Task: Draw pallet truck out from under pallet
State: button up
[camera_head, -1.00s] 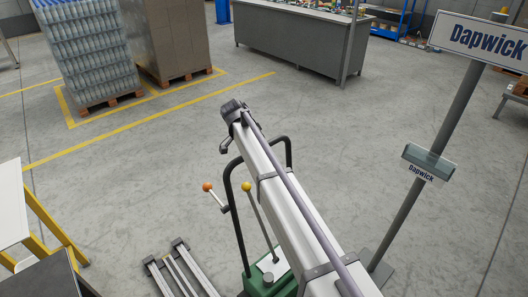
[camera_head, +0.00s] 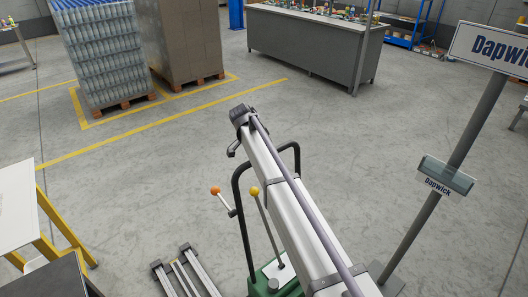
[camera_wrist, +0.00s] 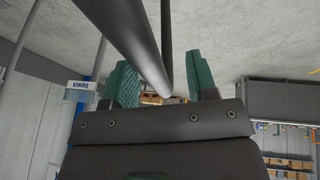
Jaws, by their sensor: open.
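A green-bodied machine (camera_head: 278,287) with a looped black tube handle (camera_head: 240,215) stands at the bottom centre of the head view, partly behind my arm. It looks like the pallet truck. It has levers with an orange knob (camera_head: 215,190) and a yellow knob (camera_head: 254,190). Its forks and any pallet over them cannot be made out. My gripper (camera_wrist: 163,78) shows in the wrist view with its two green fingers apart. A dark tube runs across the view toward the gap between them; contact cannot be told.
Two loaded pallets (camera_head: 125,103) stand inside yellow floor lines at the upper left. A grey counter (camera_head: 305,45) is at the back. A Dapwick signpost (camera_head: 435,185) stands at the right. Grey rails (camera_head: 190,270) lie at the bottom. The middle floor is clear.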

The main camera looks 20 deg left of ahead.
jog(key=p+v, duration=0.9)
jog(key=v, duration=0.2)
jog(key=shift+p, duration=0.35)
jog(key=shift+f, duration=0.1)
